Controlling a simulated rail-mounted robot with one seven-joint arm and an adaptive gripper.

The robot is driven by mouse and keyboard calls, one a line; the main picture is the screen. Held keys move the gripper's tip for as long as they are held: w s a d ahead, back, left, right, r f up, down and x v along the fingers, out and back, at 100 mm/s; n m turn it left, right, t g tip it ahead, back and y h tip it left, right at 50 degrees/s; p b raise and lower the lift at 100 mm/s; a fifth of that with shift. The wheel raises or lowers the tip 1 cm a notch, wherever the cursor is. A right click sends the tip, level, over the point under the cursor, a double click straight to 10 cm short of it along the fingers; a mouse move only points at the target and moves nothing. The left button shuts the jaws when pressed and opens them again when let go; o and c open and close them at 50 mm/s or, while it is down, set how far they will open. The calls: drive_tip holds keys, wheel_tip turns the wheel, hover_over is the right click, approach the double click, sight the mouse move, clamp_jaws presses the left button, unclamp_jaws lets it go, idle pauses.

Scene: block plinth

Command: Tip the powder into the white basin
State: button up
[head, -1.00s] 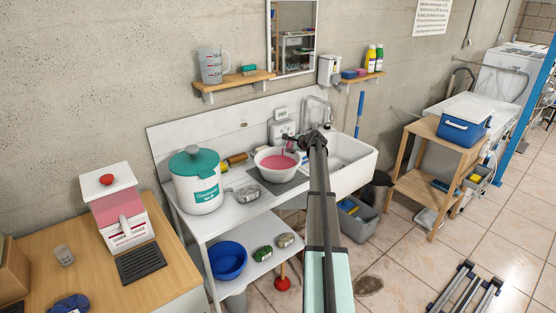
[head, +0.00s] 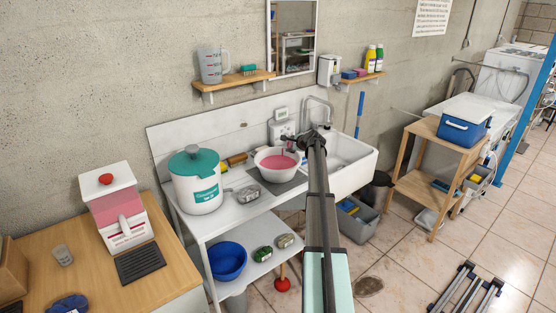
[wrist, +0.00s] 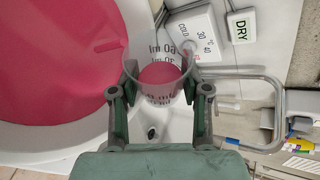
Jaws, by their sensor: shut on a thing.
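My gripper (wrist: 160,78) is shut on a small clear measuring cup (wrist: 152,60) with ml markings. Pink powder (wrist: 160,74) shows inside the cup. The white basin (wrist: 50,143) fills the left of the wrist view, with a wide pink surface (wrist: 60,60) in it. The cup is beside the basin's rim, close to it. In the head view my gripper (head: 294,139) is just behind and right of the basin (head: 260,172), which stands on the white counter. The cup is too small there to judge its tilt.
A white sink (head: 350,162) with a tap (head: 322,103) is right of the basin. A white tub with a teal lid (head: 196,180) and a metal pan (head: 246,193) stand left. A wall control box (wrist: 195,35) and a DRY sign (wrist: 242,26) are close behind the cup.

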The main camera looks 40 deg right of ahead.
drive_tip(key=shift+r, duration=0.1)
idle(0.4)
drive_tip(key=shift+a+f+n+h+b, duration=0.15)
drive_tip(key=shift+f+n+h+b, duration=0.4)
drive_tip(key=shift+b, duration=0.8)
idle(0.5)
drive_tip(key=shift+a+r+n+t+h+b, duration=0.15)
drive_tip(key=shift+a+r+n+h+b, duration=0.15)
drive_tip(key=shift+a+b, duration=0.2)
drive_tip(key=shift+a+r+n+t+h+b, duration=0.15)
drive_tip(key=shift+a+n+h+b, duration=0.25)
drive_tip(key=shift+b, duration=0.15)
idle(1.3)
